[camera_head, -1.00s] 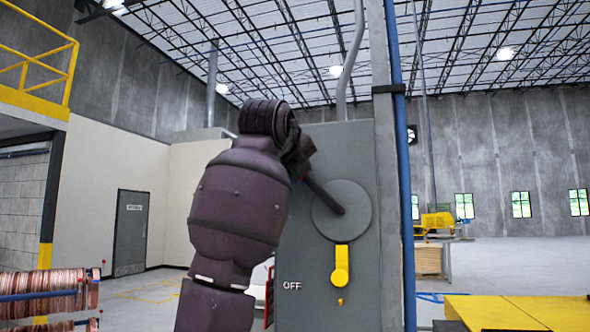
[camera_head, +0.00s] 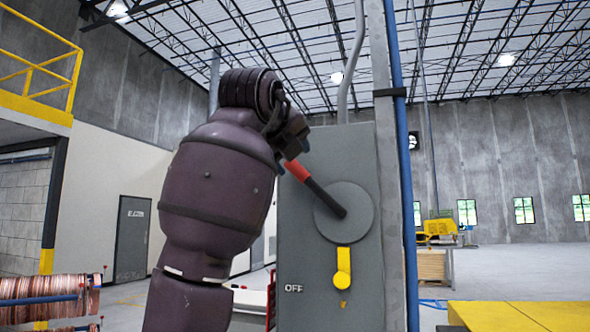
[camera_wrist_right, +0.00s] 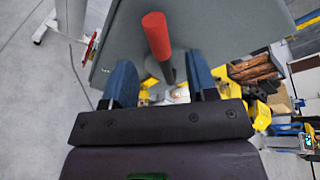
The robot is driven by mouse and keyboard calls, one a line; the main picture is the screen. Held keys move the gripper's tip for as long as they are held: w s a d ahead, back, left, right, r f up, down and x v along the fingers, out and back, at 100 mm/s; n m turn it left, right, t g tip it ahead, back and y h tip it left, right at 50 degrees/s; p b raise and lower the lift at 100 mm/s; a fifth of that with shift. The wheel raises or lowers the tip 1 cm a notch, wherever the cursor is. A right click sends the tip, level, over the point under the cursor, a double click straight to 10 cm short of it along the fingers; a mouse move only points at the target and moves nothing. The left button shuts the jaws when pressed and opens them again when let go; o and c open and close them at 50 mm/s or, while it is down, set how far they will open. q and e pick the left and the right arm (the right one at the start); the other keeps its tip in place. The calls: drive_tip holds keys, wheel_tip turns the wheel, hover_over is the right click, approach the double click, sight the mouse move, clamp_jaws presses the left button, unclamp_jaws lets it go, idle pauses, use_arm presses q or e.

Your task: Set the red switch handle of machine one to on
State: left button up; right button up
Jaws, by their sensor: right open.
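The red switch handle (camera_head: 297,171) sits at the end of a black lever on a round grey disc (camera_head: 358,212), fixed to a grey switch box (camera_head: 310,250). The lever slants up and to the left from the disc. "OFF" is printed at the lower left of the box. My right gripper (camera_head: 296,130) is just above the red grip's upper end. In the right wrist view the open fingers (camera_wrist_right: 160,75) stand on either side of the lever's line, with clear gaps, and the red handle (camera_wrist_right: 157,36) shows beyond them. My left gripper is not in view.
A yellow lever (camera_head: 343,267) is on the box below the disc. A grey post with a blue pipe (camera_head: 400,170) runs up the box's right side. A yellow surface (camera_head: 520,315) lies at lower right. Copper coils (camera_head: 40,290) are at lower left.

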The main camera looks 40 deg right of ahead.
drive_tip(key=shift+v, duration=2.05)
